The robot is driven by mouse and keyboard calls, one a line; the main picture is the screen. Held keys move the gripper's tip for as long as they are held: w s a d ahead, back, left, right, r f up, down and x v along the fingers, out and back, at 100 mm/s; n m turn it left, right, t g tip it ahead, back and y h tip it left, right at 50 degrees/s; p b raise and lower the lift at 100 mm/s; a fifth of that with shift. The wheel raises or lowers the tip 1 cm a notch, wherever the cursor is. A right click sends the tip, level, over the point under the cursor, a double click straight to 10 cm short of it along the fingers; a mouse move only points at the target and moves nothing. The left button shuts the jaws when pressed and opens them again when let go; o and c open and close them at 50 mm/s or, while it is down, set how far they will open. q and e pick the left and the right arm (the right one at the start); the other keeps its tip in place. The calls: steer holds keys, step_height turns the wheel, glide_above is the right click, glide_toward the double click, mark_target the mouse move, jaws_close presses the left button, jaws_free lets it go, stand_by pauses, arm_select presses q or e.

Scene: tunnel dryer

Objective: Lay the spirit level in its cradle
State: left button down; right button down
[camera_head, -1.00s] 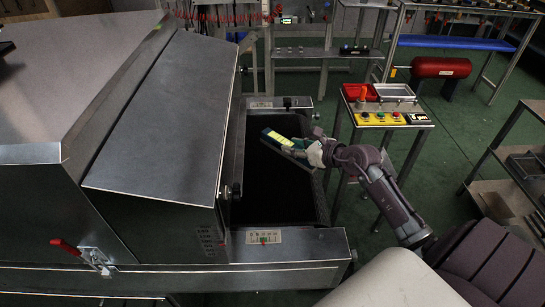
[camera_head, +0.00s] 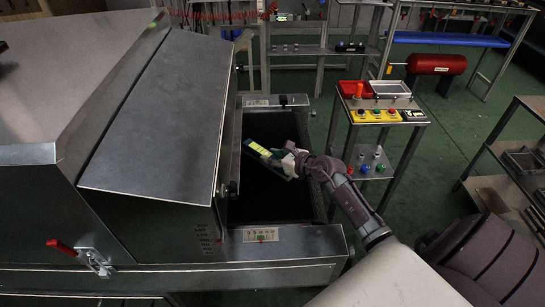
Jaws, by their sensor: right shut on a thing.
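A long, slim bar with dark blue ends and a yellow-green middle (camera_head: 261,151), which looks like the spirit level, is in my right gripper (camera_head: 287,160). The gripper is shut on its near end, and the bar points left and away, slightly slanted, over the dark belt bed (camera_head: 265,195) of the dryer. I cannot tell how high it is above the belt. My fingers partly hide its near end. I cannot make out the cradle for certain. My left gripper is not in view.
The dryer's metal hood (camera_head: 160,115) stands left of the bar, and a metal end frame (camera_head: 285,245) closes the near side. A bench (camera_head: 305,49) stands behind.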

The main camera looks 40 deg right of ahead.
steer(key=shift+r, duration=0.1)
steer(key=c, duration=0.8)
jaws_free()
steer(key=shift+f, duration=0.2)
